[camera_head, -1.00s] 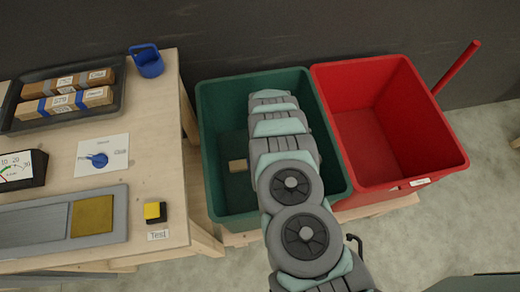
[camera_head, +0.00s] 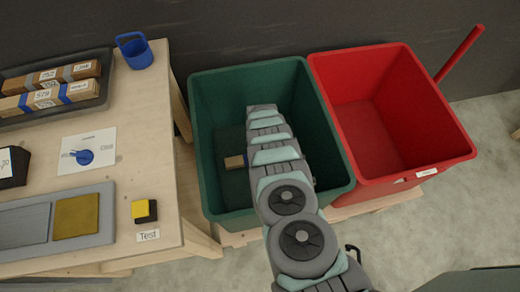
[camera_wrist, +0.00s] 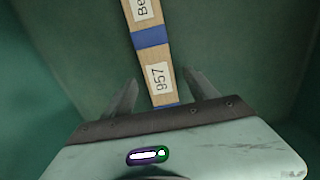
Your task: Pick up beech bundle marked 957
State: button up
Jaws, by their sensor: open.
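The beech bundle marked 957 (camera_wrist: 154,64) lies in the green bin in the wrist view. It is a pale wooden strip with a blue band and white labels reading "957" and "Be…". Its far end runs out of the picture. My gripper (camera_wrist: 160,92) is open, with one finger on each side of the bundle's near end. I cannot tell how far above it the fingers are.
A red bin (camera_head: 440,135) stands right of the green one. The wooden table (camera_head: 150,100) at left holds a black tray (camera_head: 100,98) with banded wood bundles, a blue cup (camera_head: 136,52), a blue knob (camera_head: 84,157), a metal plate (camera_head: 105,228) and a yellow-black Test button (camera_head: 144,210).

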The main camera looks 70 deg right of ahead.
notch_tip(320, 180, down, 3)
jog(key=shift+r+b, duration=0.15)
jog(key=shift+b, duration=0.35)
jog(key=shift+r, duration=0.15)
grip_shut()
